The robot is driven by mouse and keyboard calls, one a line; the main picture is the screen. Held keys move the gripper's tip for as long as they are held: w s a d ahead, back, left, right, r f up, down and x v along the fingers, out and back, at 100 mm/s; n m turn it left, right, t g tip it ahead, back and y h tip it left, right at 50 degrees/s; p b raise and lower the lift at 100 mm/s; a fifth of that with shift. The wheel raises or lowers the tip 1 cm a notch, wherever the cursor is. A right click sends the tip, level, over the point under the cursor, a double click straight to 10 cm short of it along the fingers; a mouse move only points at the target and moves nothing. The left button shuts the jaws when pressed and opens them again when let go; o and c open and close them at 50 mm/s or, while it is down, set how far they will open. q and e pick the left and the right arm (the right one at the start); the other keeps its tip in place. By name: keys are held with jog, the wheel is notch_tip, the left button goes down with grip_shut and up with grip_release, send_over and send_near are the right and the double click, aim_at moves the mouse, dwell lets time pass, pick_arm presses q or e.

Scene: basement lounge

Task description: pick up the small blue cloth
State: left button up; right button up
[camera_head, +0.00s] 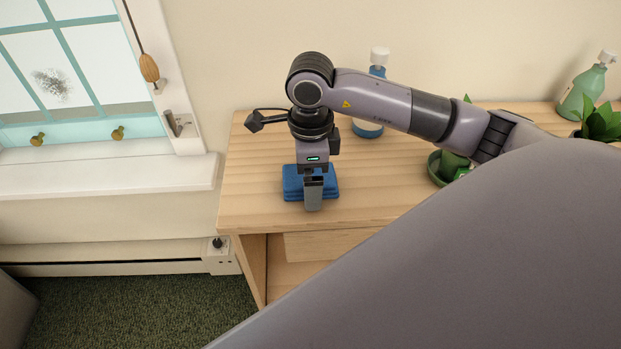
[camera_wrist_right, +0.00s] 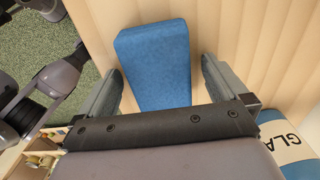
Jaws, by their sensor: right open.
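The small blue cloth (camera_head: 290,184) lies folded into a flat block on the wooden cabinet top, near its left front. My right gripper (camera_head: 313,194) points down over it and hides its middle in the head view. In the right wrist view the cloth (camera_wrist_right: 152,50) shows as a blue slab, its near end between the two spread fingers of my right gripper (camera_wrist_right: 163,68). The fingers are open, one on each side of the cloth, with nothing held. I cannot tell how far above the top the fingertips are. My left gripper is not in view.
A blue bottle with a white cap (camera_head: 379,57) stands behind my right arm. A green dish (camera_head: 434,168), a green bottle (camera_head: 583,88) and a leafy plant (camera_head: 602,122) are farther right. The wooden top (camera_head: 250,165) is clear left of the cloth; a window sill (camera_head: 110,192) lies beyond.

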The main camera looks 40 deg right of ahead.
jog(key=c, duration=1.1)
jog(key=shift+o, duration=0.2)
jog(key=shift+r, duration=0.15)
notch_tip(320, 180, up, 20)
jog(key=p, duration=0.3)
jog(key=shift+o, duration=0.7)
jog(key=shift+f, duration=0.2)
